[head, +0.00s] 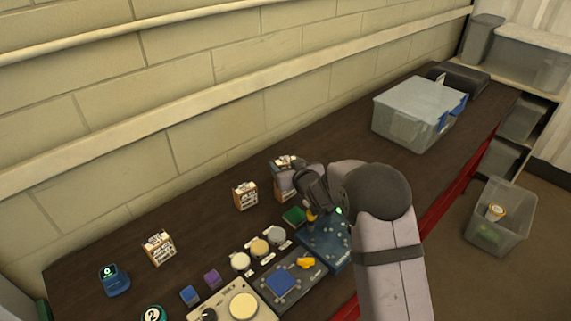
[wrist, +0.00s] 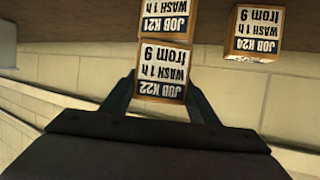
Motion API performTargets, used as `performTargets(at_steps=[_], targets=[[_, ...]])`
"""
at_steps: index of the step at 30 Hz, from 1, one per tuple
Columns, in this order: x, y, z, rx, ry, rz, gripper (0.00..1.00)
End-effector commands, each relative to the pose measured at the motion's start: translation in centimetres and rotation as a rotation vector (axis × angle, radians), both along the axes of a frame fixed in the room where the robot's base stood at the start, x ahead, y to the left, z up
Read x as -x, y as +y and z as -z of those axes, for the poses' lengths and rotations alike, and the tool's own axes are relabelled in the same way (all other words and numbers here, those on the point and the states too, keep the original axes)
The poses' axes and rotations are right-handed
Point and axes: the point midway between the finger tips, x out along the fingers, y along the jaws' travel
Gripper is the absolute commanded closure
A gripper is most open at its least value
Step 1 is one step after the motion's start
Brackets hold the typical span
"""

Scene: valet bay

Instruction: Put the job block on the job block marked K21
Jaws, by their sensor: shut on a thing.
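My gripper (wrist: 160,88) is shut on the job block marked K22 (wrist: 162,72), one finger at each side of it; the wrist picture is upside down. The job block marked K21 (wrist: 166,18) is directly under the held block in line with it, its far part cut off by the picture edge. I cannot tell whether they touch. In the head view my gripper (head: 306,183) is at the right of the two blocks, with the held block (head: 284,160) uppermost and the lower block (head: 284,188) partly hidden by the gripper.
A lidded grey bin (head: 410,112) stands right. The wall is behind.

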Motion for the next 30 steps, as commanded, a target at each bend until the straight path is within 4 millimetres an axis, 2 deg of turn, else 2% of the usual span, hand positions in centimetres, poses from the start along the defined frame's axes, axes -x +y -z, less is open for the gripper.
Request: performTargets(at_steps=[7,8,10,24,30], targets=[[0.0,0.0,0.4,0.000,-0.001,0.000,0.70],[0.0,0.0,0.4,0.000,0.000,0.000,0.43],[0.0,0.0,0.3,0.000,0.000,0.000,0.27],[0.1,0.0,-0.2,0.000,0.000,0.000,0.27],[1.5,-0.6,-0.6,-0.001,-0.002,0.000,0.27]])
